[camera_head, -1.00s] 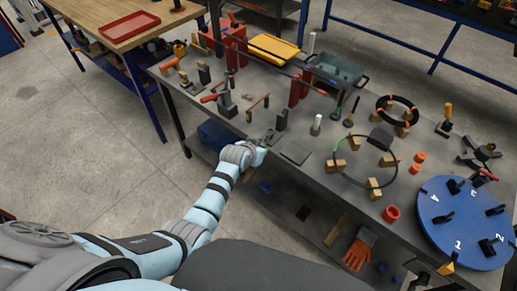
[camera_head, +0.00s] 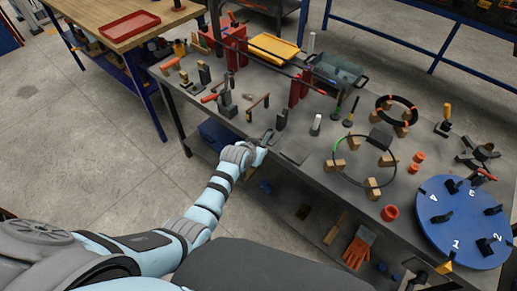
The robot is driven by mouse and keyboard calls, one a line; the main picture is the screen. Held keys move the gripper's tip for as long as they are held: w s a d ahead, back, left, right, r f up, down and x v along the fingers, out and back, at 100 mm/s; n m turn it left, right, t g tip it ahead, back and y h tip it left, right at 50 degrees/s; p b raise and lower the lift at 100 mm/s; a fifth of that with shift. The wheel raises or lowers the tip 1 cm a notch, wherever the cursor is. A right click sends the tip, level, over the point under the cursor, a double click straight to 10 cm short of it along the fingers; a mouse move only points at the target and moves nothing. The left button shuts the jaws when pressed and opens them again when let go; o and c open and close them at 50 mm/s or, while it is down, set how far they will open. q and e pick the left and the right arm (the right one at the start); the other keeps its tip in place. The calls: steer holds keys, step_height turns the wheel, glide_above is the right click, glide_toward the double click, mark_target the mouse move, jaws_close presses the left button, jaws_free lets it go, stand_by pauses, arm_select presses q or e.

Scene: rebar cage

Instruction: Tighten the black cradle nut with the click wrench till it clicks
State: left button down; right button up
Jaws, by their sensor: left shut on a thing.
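My left gripper (camera_head: 265,142) is at the near edge of the grey workbench (camera_head: 295,152), beside a flat dark plate. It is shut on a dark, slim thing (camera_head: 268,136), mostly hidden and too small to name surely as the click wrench. A red-handled clamp-like tool (camera_head: 226,100) stands behind it on the bench. Two red uprights (camera_head: 299,88) with a dark bar stand farther back. I cannot make out the black cradle nut for certain. My right gripper is not in view.
A black ring on wooden blocks (camera_head: 373,182) and a blue numbered turntable (camera_head: 462,222) lie to the right. A yellow tray (camera_head: 274,47) and a grey bin (camera_head: 338,71) are at the back. Small upright tools crowd the bench around my gripper.

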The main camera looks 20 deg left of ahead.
arm_select(q)
steer(key=shift+f+b, duration=0.95)
steer(key=shift+f, duration=0.2)
stand_by(0.4)
steer(key=shift+w+a+m+h, duration=0.1)
steer(key=shift+a+m+h, duration=0.3)
steer(key=shift+a+m, duration=0.1)
steer(key=shift+w+a+m+h, duration=0.1)
steer(key=shift+a+m+h, duration=0.2)
steer(key=shift+a+m, duration=0.1)
